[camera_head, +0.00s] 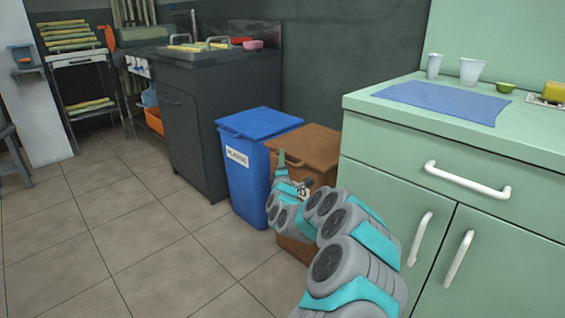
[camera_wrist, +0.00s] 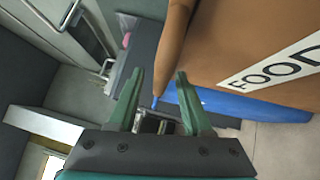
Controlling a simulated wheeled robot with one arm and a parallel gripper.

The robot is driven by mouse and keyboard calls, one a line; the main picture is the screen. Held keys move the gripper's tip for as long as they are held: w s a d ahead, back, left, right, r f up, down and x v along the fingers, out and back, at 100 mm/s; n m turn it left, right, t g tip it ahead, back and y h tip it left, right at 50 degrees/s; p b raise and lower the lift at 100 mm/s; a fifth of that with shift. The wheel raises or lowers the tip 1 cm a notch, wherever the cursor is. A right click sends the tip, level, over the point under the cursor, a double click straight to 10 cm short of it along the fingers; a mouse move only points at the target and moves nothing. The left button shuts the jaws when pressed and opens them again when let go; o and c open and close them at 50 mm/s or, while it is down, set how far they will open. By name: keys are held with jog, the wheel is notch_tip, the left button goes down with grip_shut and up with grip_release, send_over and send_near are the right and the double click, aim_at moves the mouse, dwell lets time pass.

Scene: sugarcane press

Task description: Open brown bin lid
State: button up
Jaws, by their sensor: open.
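The brown bin (camera_head: 320,176) stands between the blue bin and the green cabinet, with its brown lid (camera_head: 315,142) shut. In the wrist view the bin's front (camera_wrist: 240,45) fills the upper right, with a white label reading FOOD. The lid's rounded front lip (camera_wrist: 172,50) hangs just beyond my fingertips. My gripper (camera_head: 281,160) is at the lid's front left edge in the head view. Whether a finger touches the lip I cannot tell. My arm hides much of the bin's front.
The blue bin (camera_head: 245,180) stands close on the left and also shows in the wrist view (camera_wrist: 235,103). The green cabinet (camera_head: 400,185) with white handles is close on the right. The tiled floor (camera_head: 150,240) at left is clear.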

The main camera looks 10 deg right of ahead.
jog(key=shift+w, duration=0.2)
grip_shut()
dwell(0.4)
dwell(1.1)
